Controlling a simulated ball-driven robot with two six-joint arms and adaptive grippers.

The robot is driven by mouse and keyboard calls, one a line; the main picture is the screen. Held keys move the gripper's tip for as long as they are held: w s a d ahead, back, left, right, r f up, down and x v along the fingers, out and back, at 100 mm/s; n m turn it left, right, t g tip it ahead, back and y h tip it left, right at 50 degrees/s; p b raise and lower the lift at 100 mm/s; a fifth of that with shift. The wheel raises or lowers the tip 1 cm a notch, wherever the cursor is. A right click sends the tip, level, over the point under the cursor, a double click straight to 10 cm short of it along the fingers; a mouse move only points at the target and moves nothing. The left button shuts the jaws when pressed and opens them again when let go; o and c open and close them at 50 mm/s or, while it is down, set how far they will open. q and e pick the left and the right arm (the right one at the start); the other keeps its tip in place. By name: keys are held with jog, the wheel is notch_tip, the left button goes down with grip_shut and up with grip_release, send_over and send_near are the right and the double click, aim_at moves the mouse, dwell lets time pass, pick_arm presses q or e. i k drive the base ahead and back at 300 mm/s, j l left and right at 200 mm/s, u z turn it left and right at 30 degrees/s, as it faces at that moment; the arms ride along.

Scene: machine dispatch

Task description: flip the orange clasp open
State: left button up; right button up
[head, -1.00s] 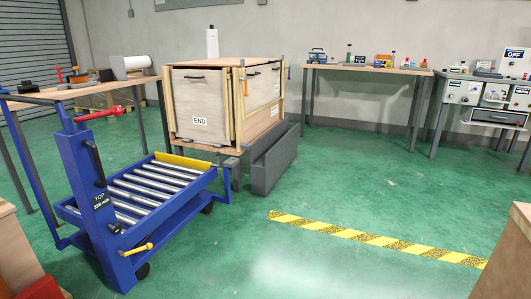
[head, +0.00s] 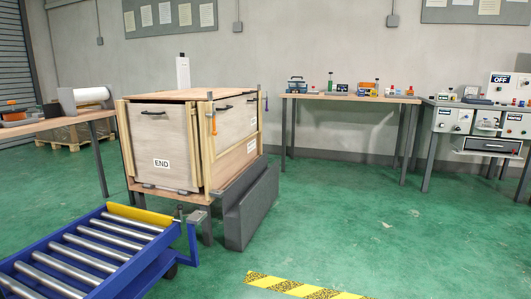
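The orange clasp (head: 214,126) is a small upright piece on the right-hand side of a wooden crate (head: 160,136), close to the crate's near corner. It hangs below a grey post at the crate's upper edge. It is too small here to tell whether it is open or shut. A purple clasp (head: 266,103) shows farther back along the same side. Neither of my grippers is in view.
A blue roller cart (head: 150,268) stands at the crate's near end. A dark grey block (head: 247,208) lies along the crate's right side. Green floor (head: 340,220) is open to the right, with yellow-black tape (head: 300,287). Workbenches (head: 350,97) line the back wall.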

aim_at(214, 119)
jog(key=i+l+u, duration=0.1)
jog(key=i+u, duration=0.35)
jog(key=i, duration=0.4)
jog(key=i+l+u, duration=0.25)
jog(key=i, duration=0.45)
jog(key=i+l+u, duration=0.25)
jog(key=i+l, duration=0.25)
jog(key=i, duration=0.2)
jog(key=i+l+u, duration=0.25)
jog(key=i+l, duration=0.3)
jog(key=i, duration=0.1)
